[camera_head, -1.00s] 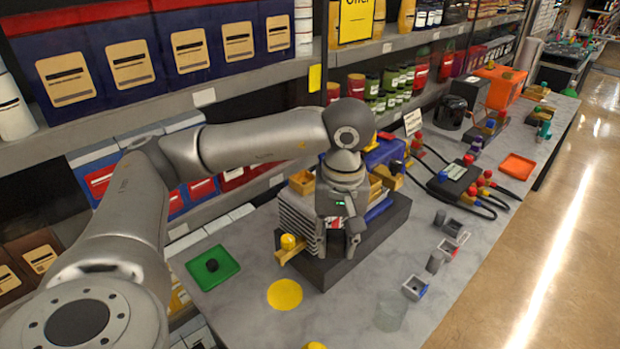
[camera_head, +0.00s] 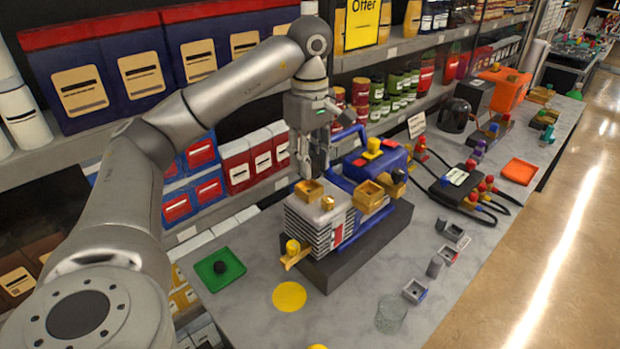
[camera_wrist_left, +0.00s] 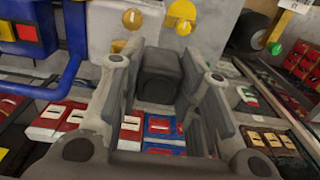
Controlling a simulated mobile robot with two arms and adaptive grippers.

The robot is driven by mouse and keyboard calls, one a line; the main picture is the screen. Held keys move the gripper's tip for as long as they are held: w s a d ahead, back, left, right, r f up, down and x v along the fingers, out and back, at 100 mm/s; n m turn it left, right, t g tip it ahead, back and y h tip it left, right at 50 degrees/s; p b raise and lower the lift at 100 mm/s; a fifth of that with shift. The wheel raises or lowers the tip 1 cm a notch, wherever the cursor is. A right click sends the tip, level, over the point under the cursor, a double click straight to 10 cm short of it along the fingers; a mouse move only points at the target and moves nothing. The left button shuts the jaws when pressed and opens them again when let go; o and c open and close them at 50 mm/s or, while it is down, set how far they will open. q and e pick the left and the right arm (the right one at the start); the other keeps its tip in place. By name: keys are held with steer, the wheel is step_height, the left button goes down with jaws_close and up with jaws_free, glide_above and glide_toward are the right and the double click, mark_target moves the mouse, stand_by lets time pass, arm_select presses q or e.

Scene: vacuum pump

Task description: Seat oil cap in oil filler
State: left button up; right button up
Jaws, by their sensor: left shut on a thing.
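My left gripper (camera_head: 312,172) is raised above and behind the near end of the blue and grey pump (camera_head: 322,222), with its fingers pointing down. In the left wrist view a dark grey, block-like thing (camera_wrist_left: 158,75) sits between the fingers. The gripper is shut on it, but I cannot tell for sure whether it is the oil cap. On the pump's top are square brass openings (camera_head: 309,192) and a small gold knob (camera_head: 327,203); I cannot tell which is the oil filler. My right gripper is not in view.
The pump stands on a dark base block. A green tray (camera_head: 232,276) with a black piece lies at the left, a yellow disc (camera_head: 289,296) in front. Small grey parts and a glass (camera_head: 390,316) lie right of the base. Shelves with boxes stand close behind.

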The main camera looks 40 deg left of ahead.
arm_select(q)
steer(key=w+a+f, duration=0.1)
steer(key=w+a+f+p, duration=0.1)
steer(key=w+f, duration=0.1)
steer(key=w+a+f, duration=0.1)
steer(key=a+f, duration=0.1)
steer(key=shift+w+f+p, duration=0.2)
steer(key=shift+w+p, duration=0.05)
steer(key=shift+p, duration=0.1)
steer(key=shift+w+a+f+p, duration=0.3)
steer(key=shift+f, duration=0.25)
step_height(320, 180, down, 2)
steer(key=shift+p, duration=0.9)
steer(key=shift+w+a+f+p, duration=0.1)
steer(key=shift+f+p, duration=0.2)
steer(key=shift+f, duration=0.45)
